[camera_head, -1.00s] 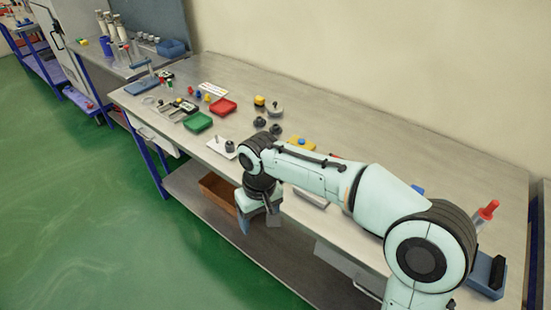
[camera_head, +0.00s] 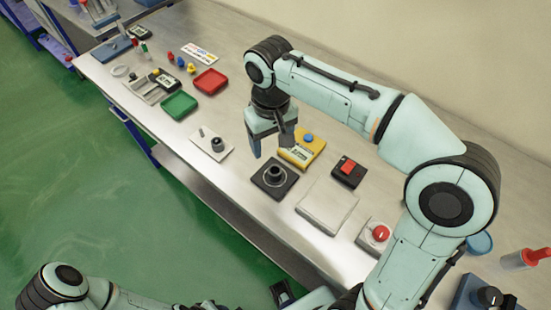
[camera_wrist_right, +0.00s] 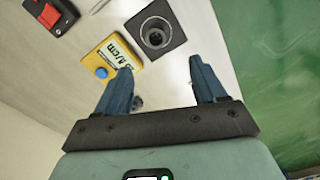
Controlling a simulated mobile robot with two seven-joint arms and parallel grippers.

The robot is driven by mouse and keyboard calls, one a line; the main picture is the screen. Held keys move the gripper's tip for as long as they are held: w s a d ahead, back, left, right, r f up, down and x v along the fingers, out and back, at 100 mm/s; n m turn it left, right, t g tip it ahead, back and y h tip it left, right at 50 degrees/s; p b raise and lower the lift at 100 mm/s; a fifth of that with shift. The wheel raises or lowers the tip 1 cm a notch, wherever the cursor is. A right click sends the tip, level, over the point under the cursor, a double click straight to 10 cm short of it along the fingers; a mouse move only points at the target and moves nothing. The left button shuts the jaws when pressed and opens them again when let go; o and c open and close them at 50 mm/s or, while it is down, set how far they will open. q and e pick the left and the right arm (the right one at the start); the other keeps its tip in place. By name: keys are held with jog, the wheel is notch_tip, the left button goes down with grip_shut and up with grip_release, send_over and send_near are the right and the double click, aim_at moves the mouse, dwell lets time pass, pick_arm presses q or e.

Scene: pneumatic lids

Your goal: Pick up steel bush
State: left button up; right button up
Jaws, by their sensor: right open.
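My right gripper (camera_head: 272,150) hangs above the bench, fingers down, open and empty. Its spread fingers also show in the right wrist view (camera_wrist_right: 160,70). A dark square block (camera_head: 265,186) with a round grey ring-shaped part (camera_head: 275,174) stands just below and in front of it; both show beyond the fingertips in the right wrist view (camera_wrist_right: 156,34). I cannot tell which grey part is the steel bush. My left gripper is not visible.
A yellow meter (camera_head: 300,155) lies close right of the gripper. A black box with a red switch (camera_head: 348,170), a pale flat plate (camera_head: 327,205) and a red button box (camera_head: 378,236) lie further right. Green (camera_head: 179,105) and red (camera_head: 210,81) trays lie left.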

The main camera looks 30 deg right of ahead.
jog(key=b, duration=0.1)
send_over(275, 170)
jog(key=s+a, duration=0.1)
jog(key=f, duration=0.7)
jog(key=shift+s+a, duration=0.2)
jog(key=shift+w+d+f+b, duration=0.1)
jog(key=shift+d+f+b, duration=0.15)
jog(key=shift+f, duration=1.3)
jog(key=shift+d+f+b, duration=0.15)
jog(key=shift+f+b, duration=0.05)
jog(key=shift+f, duration=1.3)
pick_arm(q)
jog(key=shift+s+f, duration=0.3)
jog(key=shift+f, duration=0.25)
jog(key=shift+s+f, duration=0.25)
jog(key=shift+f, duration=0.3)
pick_arm(e)
grip_shut()
jog(key=shift+r, duration=0.1)
